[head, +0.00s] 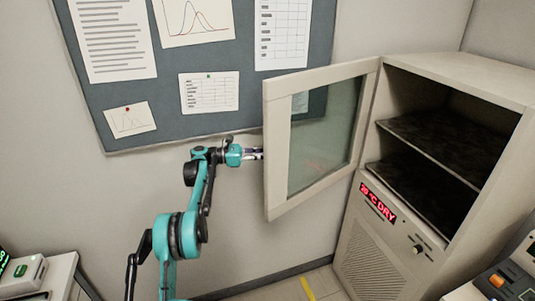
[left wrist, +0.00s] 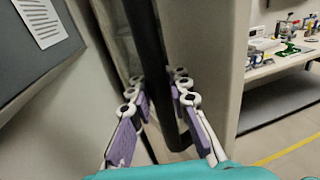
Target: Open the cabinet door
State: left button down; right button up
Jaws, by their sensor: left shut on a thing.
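The cabinet door (head: 276,150), a beige frame around a glass pane (head: 322,135), stands swung well open in the head view. It hangs from the left side of the cabinet (head: 460,70), whose dark shelves show inside. My left gripper (head: 256,153) is at the door's free edge, with its fingertips partly hidden behind it. In the left wrist view, the purple-padded fingers of my left gripper (left wrist: 160,88) lie on both sides of a dark upright handle bar (left wrist: 150,40) beside the door panel. They are shut on it. My right gripper is not in view.
A pinboard with papers (head: 240,55) hangs on the wall behind my left arm. A lit red display (head: 378,203) sits below the cabinet opening. Benches with equipment stand at the lower left (head: 58,272) and lower right (head: 460,293). Some floor shows between them.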

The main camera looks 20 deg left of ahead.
pick_arm(q)
jog(key=shift+w+a+f, duration=0.15)
jog(key=shift+a, duration=0.4)
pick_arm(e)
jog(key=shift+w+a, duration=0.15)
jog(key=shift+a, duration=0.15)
pick_arm(q)
jog(key=c, duration=1.9)
grip_release()
jog(key=o, duration=0.5)
jog(key=shift+a, duration=0.1)
jog(key=shift+c, duration=0.2)
jog(key=shift+s+a, duration=0.2)
jog(key=shift+s, duration=0.05)
jog(key=shift+w+d, duration=0.1)
jog(key=shift+d, duration=0.15)
jog(key=v, duration=1.2)
jog(key=shift+a, duration=0.15)
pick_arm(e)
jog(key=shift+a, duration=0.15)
